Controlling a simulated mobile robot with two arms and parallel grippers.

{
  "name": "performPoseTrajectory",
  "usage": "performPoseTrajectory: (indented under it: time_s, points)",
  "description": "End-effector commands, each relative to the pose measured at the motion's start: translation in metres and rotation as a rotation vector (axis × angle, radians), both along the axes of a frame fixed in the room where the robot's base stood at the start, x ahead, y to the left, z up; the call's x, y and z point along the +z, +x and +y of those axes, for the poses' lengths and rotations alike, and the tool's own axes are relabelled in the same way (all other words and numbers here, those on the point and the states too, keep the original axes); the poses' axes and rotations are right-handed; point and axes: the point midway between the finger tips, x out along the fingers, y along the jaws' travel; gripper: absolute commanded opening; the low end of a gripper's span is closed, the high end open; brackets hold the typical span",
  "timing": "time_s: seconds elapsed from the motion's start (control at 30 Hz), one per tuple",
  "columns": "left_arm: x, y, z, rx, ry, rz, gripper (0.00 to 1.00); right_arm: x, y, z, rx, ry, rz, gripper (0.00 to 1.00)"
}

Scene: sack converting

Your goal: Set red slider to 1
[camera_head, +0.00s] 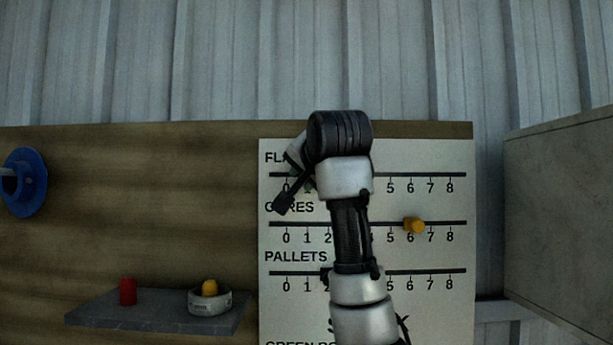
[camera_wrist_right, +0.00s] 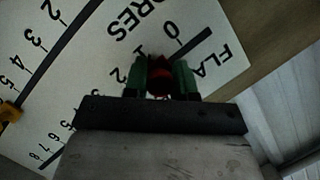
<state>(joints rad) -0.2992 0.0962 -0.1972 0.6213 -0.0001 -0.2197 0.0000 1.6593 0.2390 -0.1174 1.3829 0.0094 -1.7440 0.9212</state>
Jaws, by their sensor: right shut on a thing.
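The wall board (camera_head: 370,150) has rows of sliders with scales from 0 to 8. The red slider (camera_wrist_right: 159,82) shows in the right wrist view, on the top row, labelled FLA with the rest cut off. My right gripper (camera_wrist_right: 160,74) is shut on it, green fingers on both sides. The slider is close to the 1 mark, but the fingers hide its exact place. In the head view my right arm covers the red slider and the middle of the scales. The 0 of the top row is visible left of the gripper. My left gripper is not in view.
A yellow slider (camera_head: 414,225) sits near 6 on the CORES row. A shelf (camera_head: 165,314) at lower left bears a red cylinder (camera_head: 128,291) and a white dish (camera_head: 210,302) with a yellow piece. A blue round thing (camera_head: 26,182) is at far left, a grey panel (camera_head: 565,210) at right.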

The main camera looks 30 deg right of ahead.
Motion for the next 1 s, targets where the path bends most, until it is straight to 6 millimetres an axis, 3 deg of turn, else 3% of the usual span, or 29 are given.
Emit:
performPoseTrajectory:
  time_s: [0.1, 0.13, 0.27, 0.67, 1.0]
  points:
    - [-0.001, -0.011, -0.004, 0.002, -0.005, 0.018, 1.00, 0.000, 0.000, 0.000, 0.000, 0.003, 0.000, 0.00]
    - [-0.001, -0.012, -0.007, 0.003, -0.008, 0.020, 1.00, 0.000, 0.000, 0.000, 0.000, 0.003, 0.000, 0.31]
    - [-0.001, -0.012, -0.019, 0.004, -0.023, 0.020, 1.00, 0.000, 0.000, 0.000, 0.001, 0.003, -0.001, 0.51]
    - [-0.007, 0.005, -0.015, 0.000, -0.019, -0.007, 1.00, 0.001, -0.008, 0.002, 0.000, 0.002, -0.004, 0.52]
    - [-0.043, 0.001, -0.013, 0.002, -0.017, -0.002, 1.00, 0.016, -0.068, 0.020, 0.001, 0.001, -0.005, 0.52]
